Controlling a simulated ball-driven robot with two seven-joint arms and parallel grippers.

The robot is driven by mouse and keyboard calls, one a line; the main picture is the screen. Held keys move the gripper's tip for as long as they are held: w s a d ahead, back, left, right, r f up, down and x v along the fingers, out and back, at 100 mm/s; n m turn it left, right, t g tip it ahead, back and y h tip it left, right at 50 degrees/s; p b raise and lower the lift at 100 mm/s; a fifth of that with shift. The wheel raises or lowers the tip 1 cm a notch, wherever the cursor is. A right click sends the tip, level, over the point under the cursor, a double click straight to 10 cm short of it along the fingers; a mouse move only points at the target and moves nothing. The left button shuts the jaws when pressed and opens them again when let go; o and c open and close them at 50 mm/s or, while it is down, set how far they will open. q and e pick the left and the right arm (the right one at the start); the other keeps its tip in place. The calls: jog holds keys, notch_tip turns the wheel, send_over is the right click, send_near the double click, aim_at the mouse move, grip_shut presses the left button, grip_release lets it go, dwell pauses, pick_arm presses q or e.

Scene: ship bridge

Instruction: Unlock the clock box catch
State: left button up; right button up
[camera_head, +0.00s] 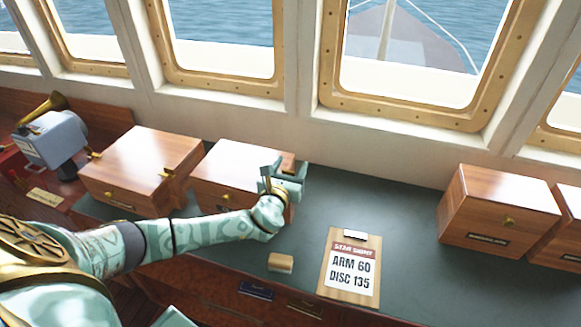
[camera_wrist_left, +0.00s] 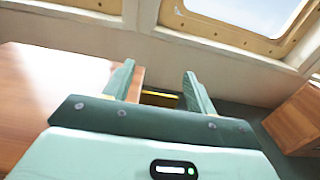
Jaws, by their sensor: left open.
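My left gripper (camera_head: 284,172) is open and empty, over the right end of a wooden box (camera_head: 225,178), the second box from the left. The same box shows at the left in the left wrist view (camera_wrist_left: 45,95). In that view a dark piece with a bright yellow brass strip (camera_wrist_left: 160,97) shows beyond and between the two open fingers, beside the box's right side. I cannot tell if it is the catch. My forearm and gripper hide part of the box's front and right side. No label readable here says which box is the clock box.
Another wooden box (camera_head: 143,165) with brass fittings stands left, beside a grey device with a brass horn (camera_head: 55,138). More boxes (camera_head: 495,210) stand right. A clipboard reading "ARM 60 DISC 135" (camera_head: 350,268) and a small wooden block (camera_head: 280,262) lie in front. The middle counter (camera_head: 375,208) is clear.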

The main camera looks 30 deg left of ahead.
pick_arm(q)
jog(key=c, duration=1)
